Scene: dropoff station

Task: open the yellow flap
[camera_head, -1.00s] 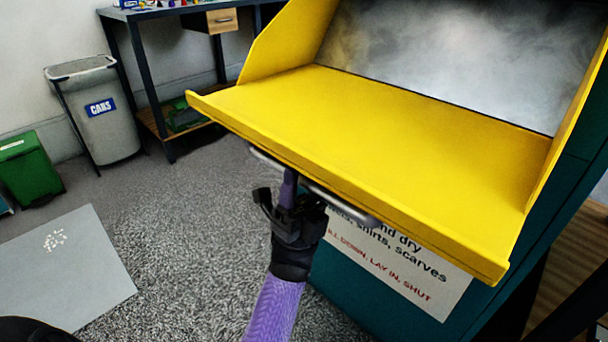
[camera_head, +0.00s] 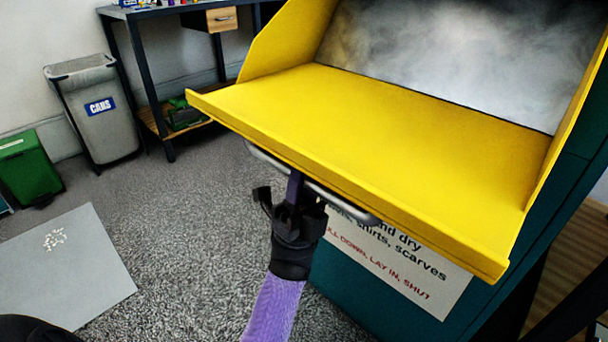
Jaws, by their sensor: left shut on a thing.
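The yellow flap (camera_head: 380,145) is tilted down and open on the dark green collection box (camera_head: 345,305). Its side walls rise at the left and right, and a grey metallic surface shows behind it. A grey bar handle (camera_head: 352,211) runs under the flap's front edge. My left gripper (camera_head: 293,188) comes up from below and is shut on the handle; its fingertips are partly hidden under the flap's lip. My right gripper is not in view.
A white sign (camera_head: 400,262) is on the box front below the flap. A grey bin marked CANS (camera_head: 105,130), a green bin (camera_head: 28,168) and a dark-legged table (camera_head: 135,75) stand at the left. A grey panel (camera_head: 75,275) lies on the open carpet.

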